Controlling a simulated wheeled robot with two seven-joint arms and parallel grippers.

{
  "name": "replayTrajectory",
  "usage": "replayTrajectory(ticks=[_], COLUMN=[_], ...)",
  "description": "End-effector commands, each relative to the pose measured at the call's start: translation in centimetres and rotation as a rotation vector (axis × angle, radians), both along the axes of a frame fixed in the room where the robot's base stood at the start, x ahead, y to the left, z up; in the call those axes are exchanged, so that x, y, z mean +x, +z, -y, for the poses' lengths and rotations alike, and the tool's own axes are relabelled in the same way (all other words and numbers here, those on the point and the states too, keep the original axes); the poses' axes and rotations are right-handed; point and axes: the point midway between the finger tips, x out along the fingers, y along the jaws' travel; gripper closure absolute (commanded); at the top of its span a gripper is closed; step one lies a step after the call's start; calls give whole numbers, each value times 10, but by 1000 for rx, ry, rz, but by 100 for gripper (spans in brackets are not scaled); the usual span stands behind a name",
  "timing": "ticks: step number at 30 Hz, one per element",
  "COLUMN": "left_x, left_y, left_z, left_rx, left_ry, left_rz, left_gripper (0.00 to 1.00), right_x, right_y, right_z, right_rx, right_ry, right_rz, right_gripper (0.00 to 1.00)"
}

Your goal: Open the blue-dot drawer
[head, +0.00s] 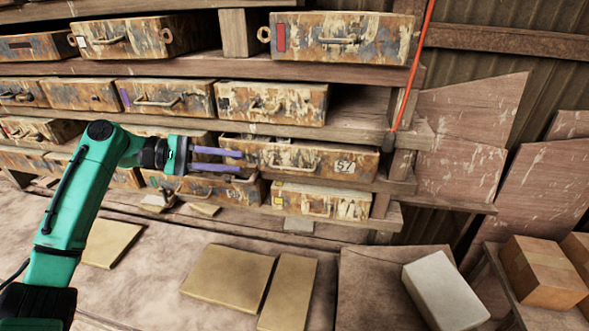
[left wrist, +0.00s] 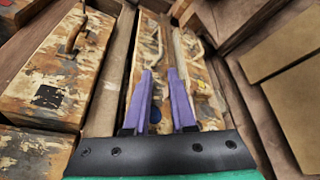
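The blue-dot drawer (head: 312,162) is a worn, paint-splashed box front with a metal handle and a "57" label, below the black-square drawer. In the left wrist view its blue dot (left wrist: 155,115) shows between the fingers, near the drawer's left end. In the head view that dot is hidden or too small to make out. My left gripper (head: 240,160) has two purple fingers, spread apart with nothing between them. It is at the drawer's left end, left of the handle (head: 290,162). I cannot tell whether the fingertips touch the drawer. My right gripper is not in view.
The black-square drawer (head: 270,103) is above and a yellow-marked drawer (head: 325,202) below. A red rod (head: 412,65) hangs at the rack's right. Flat tan slabs (head: 228,276), a pale block (head: 445,292) and cardboard boxes (head: 540,270) are in front and to the right.

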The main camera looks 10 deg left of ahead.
Motion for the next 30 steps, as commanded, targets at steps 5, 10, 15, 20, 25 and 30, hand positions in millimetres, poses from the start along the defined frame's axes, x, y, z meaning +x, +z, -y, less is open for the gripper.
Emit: replayTrajectory(ticks=[5,10,15,20,25,30], left_x=[12,26,39,43,43,43], left_y=[-1,-11,-21,-28,-29,-29], left_z=[38,81,115,127,128,127], left_rx=[-1,0,0,2,3,3], left_ry=[-7,-6,-5,-3,-2,-2], left_rz=[-2,0,0,1,2,2], left_gripper=[76,76,76,76,76,100], right_x=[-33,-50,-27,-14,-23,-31], right_y=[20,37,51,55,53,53], right_z=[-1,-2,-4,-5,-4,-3], right_rx=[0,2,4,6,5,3], right_ry=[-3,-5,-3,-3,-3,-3], right_rz=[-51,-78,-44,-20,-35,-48], right_gripper=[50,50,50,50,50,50])
